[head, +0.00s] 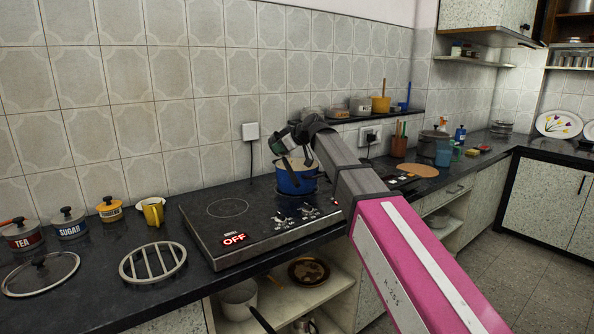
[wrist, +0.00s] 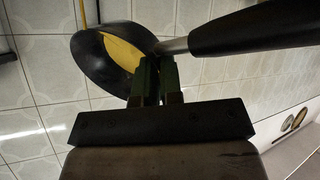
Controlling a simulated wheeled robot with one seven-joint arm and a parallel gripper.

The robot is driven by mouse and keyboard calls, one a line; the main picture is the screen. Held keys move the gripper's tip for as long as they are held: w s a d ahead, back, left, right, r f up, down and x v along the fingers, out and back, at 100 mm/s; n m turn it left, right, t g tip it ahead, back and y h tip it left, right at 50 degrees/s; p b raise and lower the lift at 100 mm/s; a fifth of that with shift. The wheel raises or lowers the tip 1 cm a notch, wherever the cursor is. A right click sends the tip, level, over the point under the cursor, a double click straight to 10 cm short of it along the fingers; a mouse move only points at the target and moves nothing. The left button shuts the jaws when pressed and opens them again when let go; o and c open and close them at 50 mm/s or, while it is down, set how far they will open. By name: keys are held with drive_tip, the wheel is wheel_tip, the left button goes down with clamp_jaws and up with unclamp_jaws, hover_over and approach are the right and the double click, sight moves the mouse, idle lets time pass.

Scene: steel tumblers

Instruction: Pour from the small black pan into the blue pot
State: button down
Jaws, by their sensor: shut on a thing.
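The small black pan (wrist: 85,52) holds a yellow content (wrist: 120,55) and fills the upper left of the wrist view. My gripper (wrist: 154,72) is shut on the pan at the metal neck between bowl and black handle (wrist: 255,30). In the head view the pan (head: 281,144) is small, partly hidden by my gripper, and appears tilted above the pot. The blue pot (head: 294,182) stands at the right rear of the cooktop (head: 222,228), below my gripper. Some yellowish content shows at its opening. I cannot tell whether anything is flowing from the pan.
The cooktop display reads OFF. A raised ledge (head: 345,120) with pots runs behind the pot. Shelves with pans (head: 308,271) lie below.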

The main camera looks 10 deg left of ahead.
drive_tip(key=shift+d+r+m+y+p, duration=0.2)
drive_tip(key=shift+d+r+y, duration=0.1)
drive_tip(key=shift+r+y, duration=0.4)
drive_tip(key=shift+d+r+m+y+p, duration=0.15)
drive_tip(key=shift+d+r+y, duration=0.1)
drive_tip(key=shift+r+y, duration=0.45)
idle(0.8)
drive_tip(key=shift+w+d+r+m+t+y+p, duration=0.1)
drive_tip(key=shift+d+m+t+y+p, duration=0.1)
drive_tip(key=shift+d+y, duration=0.3)
drive_tip(key=shift+d+r+m+t+y+p, duration=0.1)
drive_tip(key=shift+d+t+y, duration=0.1)
drive_tip(key=shift+d, duration=0.45)
drive_tip(key=shift+w+d+r+m+t+y+p, duration=0.1)
drive_tip(key=shift+d+r+m+t+y+p, duration=0.15)
drive_tip(key=shift+r+y, duration=0.45)
drive_tip(key=shift+s+d+r+m+t+y+p, duration=0.1)
drive_tip(key=shift+d+r+m+t+y+p, duration=0.1)
drive_tip(key=shift+d+r+y, duration=0.35)
drive_tip(key=shift+w+d+r+m+t+y+p, duration=0.15)
drive_tip(key=shift+r+m+y+p, duration=0.1)
drive_tip(key=shift+r+y, duration=0.55)
idle(1.9)
drive_tip(key=shift+d+r+y, duration=0.1)
drive_tip(key=shift+d+y, duration=0.1)
drive_tip(key=shift+y, duration=0.35)
